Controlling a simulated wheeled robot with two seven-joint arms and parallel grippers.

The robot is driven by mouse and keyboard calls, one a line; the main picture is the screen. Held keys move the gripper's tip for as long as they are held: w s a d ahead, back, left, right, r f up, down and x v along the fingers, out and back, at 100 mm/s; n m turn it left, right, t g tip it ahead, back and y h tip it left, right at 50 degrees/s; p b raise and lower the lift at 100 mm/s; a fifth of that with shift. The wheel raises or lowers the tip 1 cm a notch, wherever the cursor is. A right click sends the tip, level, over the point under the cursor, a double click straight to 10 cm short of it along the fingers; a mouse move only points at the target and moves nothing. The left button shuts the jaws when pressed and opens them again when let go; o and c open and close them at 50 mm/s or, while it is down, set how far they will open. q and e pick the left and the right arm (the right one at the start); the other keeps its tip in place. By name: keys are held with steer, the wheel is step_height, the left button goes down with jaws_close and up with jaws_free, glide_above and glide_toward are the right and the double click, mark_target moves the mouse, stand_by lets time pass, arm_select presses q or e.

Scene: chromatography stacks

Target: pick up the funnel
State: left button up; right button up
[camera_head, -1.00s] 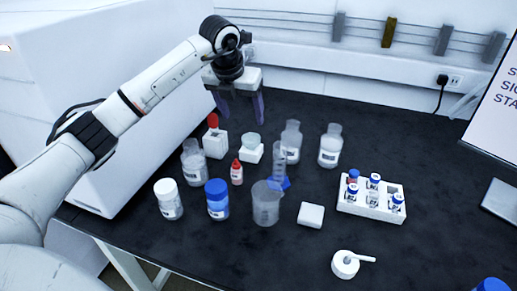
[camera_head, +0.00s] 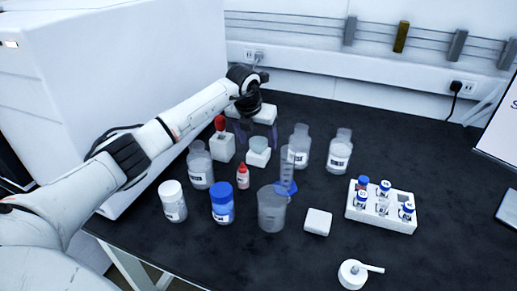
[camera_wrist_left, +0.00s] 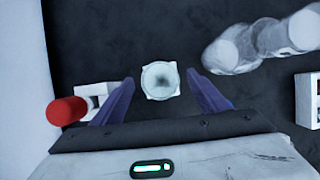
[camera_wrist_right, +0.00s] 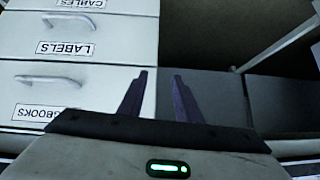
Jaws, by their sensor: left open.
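The funnel (camera_head: 259,144) is a pale, translucent cup shape standing on a small white block (camera_head: 258,158) at the back of the dark bench. My left gripper (camera_head: 255,134) is open and empty, with its purple fingers low around the funnel's sides in the head view. In the left wrist view the funnel (camera_wrist_left: 160,78) is seen from above, centred in the gap between the fingertips (camera_wrist_left: 160,80), with clear space on both sides. My right gripper (camera_wrist_right: 162,78) is open and empty, away from the bench, facing labelled drawers.
A red-topped item in a white holder (camera_head: 222,148) stands close left of the funnel. Clear bottles (camera_head: 299,146) stand to its right, a small red-capped bottle (camera_head: 243,177) in front. A graduated cylinder (camera_head: 286,175), beaker (camera_head: 271,210) and vial rack (camera_head: 382,212) are nearer.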

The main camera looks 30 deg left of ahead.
arm_select(q)
steer(key=c, duration=1.1)
